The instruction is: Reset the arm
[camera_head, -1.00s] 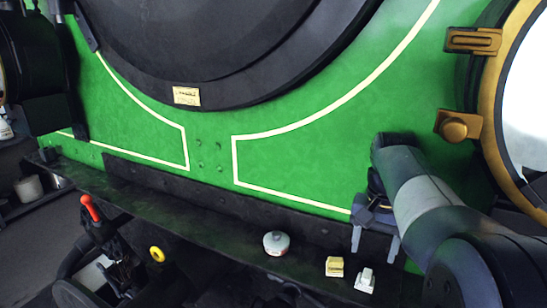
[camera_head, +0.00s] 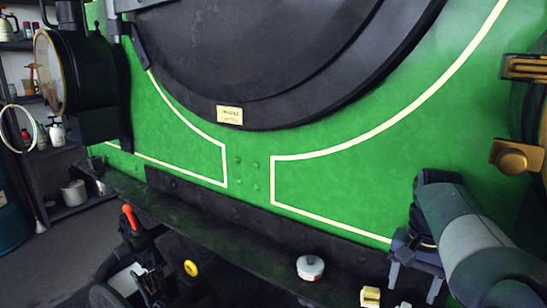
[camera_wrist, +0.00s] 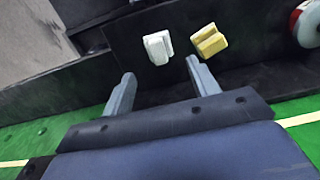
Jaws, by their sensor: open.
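My gripper (camera_head: 413,283) is at the lower right of the head view, in front of the green tram front (camera_head: 340,175). Its two grey fingers point down and stand apart, with nothing between them. The wrist view shows the open fingers (camera_wrist: 160,72) too. A white block (camera_wrist: 157,47) and a yellow block (camera_wrist: 207,40) lie on the dark ledge beyond the fingertips, apart from them. In the head view the yellow block (camera_head: 370,297) and the white block (camera_head: 404,304) are cut by the bottom edge.
A round white-topped tin (camera_head: 310,267) stands on the dark ledge (camera_head: 215,232), left of the blocks. A red-handled lever (camera_head: 129,217) and a yellow knob (camera_head: 191,268) are at lower left. A black lamp (camera_head: 85,75) and a brass-rimmed lamp (camera_head: 517,157) flank the front. Shelves stand far left.

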